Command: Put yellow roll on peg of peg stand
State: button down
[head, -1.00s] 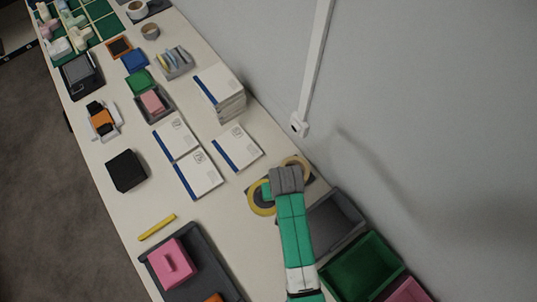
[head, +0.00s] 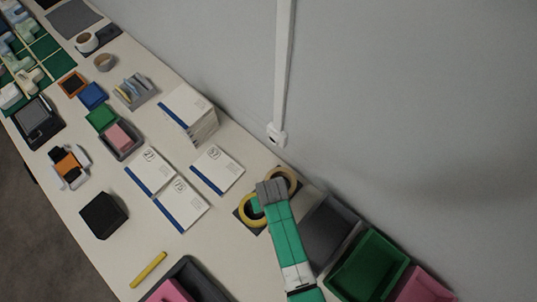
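A yellow roll (head: 249,221) lies flat on a dark plate (head: 237,211) near the wall side of the table, in the head view. A tan roll (head: 293,179) lies at the other end of that plate. My gripper (head: 269,192) is above the plate between the two rolls and covers part of both. Its fingers are hidden under the grey hand, so I cannot tell whether they are open or touch the yellow roll. A second dark plate (head: 108,35) with a white roll (head: 87,42) stands far off at top left. I cannot make out a peg on either plate.
A grey bin (head: 322,232), a green bin (head: 368,262) and a pink bin (head: 422,287) stand right of my arm along the wall. White-and-blue boxes (head: 217,169) lie left of the gripper. A yellow bar (head: 149,269) lies at the near edge, with bare table between.

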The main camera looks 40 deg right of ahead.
jog(key=shift+w+f, duration=0.1)
jog(key=shift+f, duration=0.2)
jog(key=shift+f, duration=0.1)
jog(key=shift+f, duration=0.1)
jog(key=c, duration=1.5)
grip_release()
jog(key=shift+o, duration=0.6)
jog(key=shift+d, duration=0.15)
notch_tip(320, 180, up, 12)
jog(key=s+p, duration=0.1)
jog(key=p, duration=0.1)
jog(key=shift+s+a, duration=0.2)
jog(key=shift+a, duration=0.2)
